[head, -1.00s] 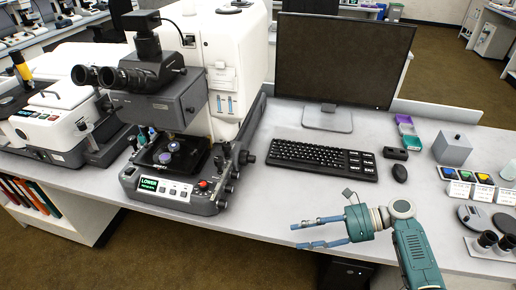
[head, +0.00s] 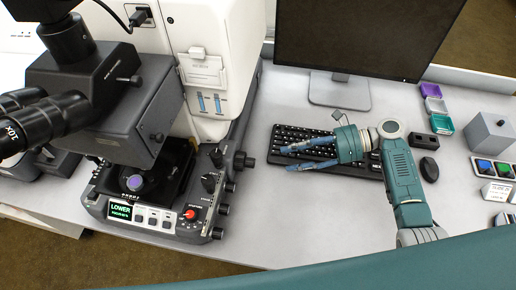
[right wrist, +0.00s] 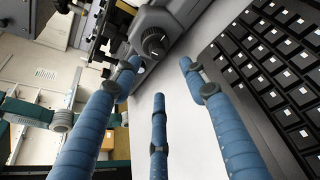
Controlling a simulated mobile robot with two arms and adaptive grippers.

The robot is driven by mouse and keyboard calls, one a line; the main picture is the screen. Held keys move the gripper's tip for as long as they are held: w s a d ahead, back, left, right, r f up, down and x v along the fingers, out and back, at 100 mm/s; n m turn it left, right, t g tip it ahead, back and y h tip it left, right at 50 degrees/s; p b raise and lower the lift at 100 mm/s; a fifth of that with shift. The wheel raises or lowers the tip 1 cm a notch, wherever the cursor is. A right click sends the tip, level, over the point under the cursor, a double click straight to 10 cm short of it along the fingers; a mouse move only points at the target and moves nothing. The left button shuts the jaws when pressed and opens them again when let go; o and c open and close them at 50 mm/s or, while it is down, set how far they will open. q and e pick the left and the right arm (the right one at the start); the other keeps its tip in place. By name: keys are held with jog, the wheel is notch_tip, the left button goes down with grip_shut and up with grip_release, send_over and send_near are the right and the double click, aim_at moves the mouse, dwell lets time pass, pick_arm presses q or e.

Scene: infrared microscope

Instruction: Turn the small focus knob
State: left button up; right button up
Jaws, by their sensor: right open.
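The infrared microscope (head: 110,110) stands at the left of the head view, with several dark knobs along the right side of its base. A larger knob (head: 242,160) sticks out towards the keyboard; smaller knobs (head: 222,209) sit lower, nearer the front. I cannot tell for sure which is the small focus knob. My right gripper (head: 286,159) is open and empty over the keyboard's left part, its fingers pointing left at the microscope, apart from the knobs. In the right wrist view, a ridged dark knob (right wrist: 154,42) shows beyond the spread blue fingers (right wrist: 157,80). My left gripper is out of view.
The keyboard (head: 350,165) lies under my right gripper, with a mouse (head: 429,168) to its right. A monitor (head: 360,35) stands behind. A screen reading LOWER (head: 120,211) and a red knob (head: 190,214) are on the microscope's front. Bare table lies between microscope and keyboard.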

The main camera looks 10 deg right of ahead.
send_near(250, 163)
jog(key=shift+w+a+f+p, duration=0.15)
jog(key=shift+a+f, duration=0.1)
jog(key=shift+f, duration=0.2)
jog(key=shift+w+a+f+p, duration=0.15)
jog(key=shift+a+f, duration=0.1)
jog(key=shift+f, duration=0.25)
jog(key=x, duration=0.5)
jog(key=shift+w+f, duration=0.1)
jog(key=shift+a+f, duration=0.15)
jog(key=shift+a, duration=0.2)
jog(key=shift+c, duration=0.3)
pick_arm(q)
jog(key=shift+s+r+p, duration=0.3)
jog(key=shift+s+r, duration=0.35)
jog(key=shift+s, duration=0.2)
pick_arm(e)
grip_shut()
